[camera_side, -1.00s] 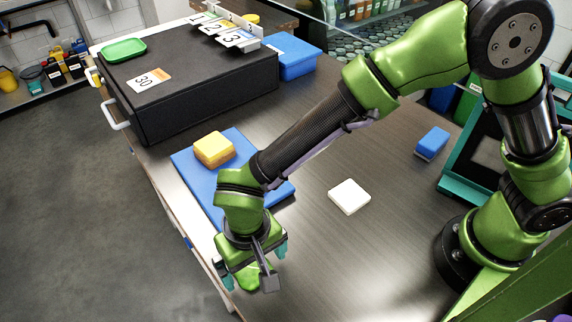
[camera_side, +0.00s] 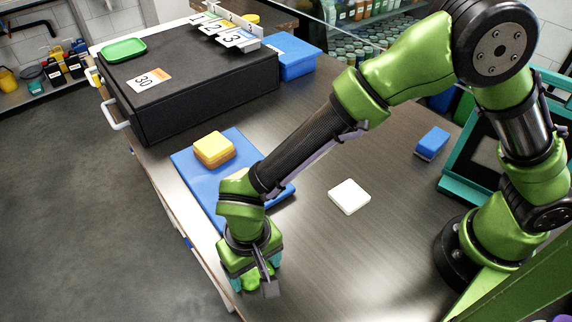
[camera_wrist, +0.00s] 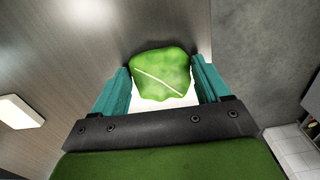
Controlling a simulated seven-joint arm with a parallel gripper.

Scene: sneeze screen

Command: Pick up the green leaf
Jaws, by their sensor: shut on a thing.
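The green leaf (camera_wrist: 162,75) shows in the wrist view between the two teal fingers of my gripper (camera_wrist: 161,82). It has a ruffled edge and a pale midrib line. The fingers touch or nearly touch its left and right sides, and my gripper is shut on it. In the side view my gripper (camera_side: 252,284) points down at the near edge of the counter, in front of the blue board. There the leaf is mostly hidden by my gripper and hard to tell from its green parts.
A white square block (camera_side: 349,196) lies mid-counter, and a blue block (camera_side: 432,142) lies farther right. A black case (camera_side: 190,90) stands at the back left. The counter's edge drops to the floor beside my gripper.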

